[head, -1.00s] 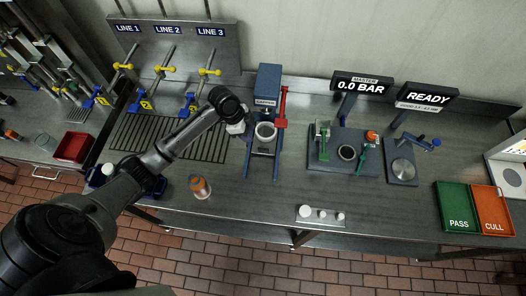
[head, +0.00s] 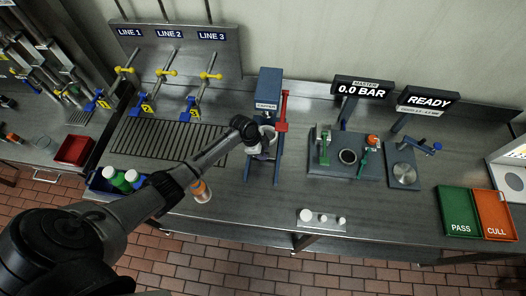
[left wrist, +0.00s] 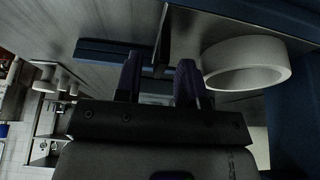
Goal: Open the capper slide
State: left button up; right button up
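The capper (head: 268,88) is a blue stand at the back middle of the bench, with a red lever (head: 283,108) on its right side and blue rails running toward the front. A white ring (head: 269,136) sits low in it, partly hidden by my left arm's end. The ring shows large at the upper right in the left wrist view (left wrist: 247,66). My left gripper (left wrist: 158,66) has its two dark fingers apart, just left of the ring in that view, near a dark post (left wrist: 161,40). I cannot make out any grip on the slide. My right gripper is not in view.
An orange-capped bottle (head: 201,191) stands below my left forearm. A drain grate (head: 165,135) lies left of the capper; a fixture plate (head: 343,168) lies right. A small tray of white caps (head: 322,219) sits near the front edge. The bench between them is clear.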

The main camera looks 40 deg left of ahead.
pick_arm(q)
jog(key=shift+d+f, duration=0.1)
jog(key=shift+f, duration=0.2)
grip_shut()
dwell(0.5)
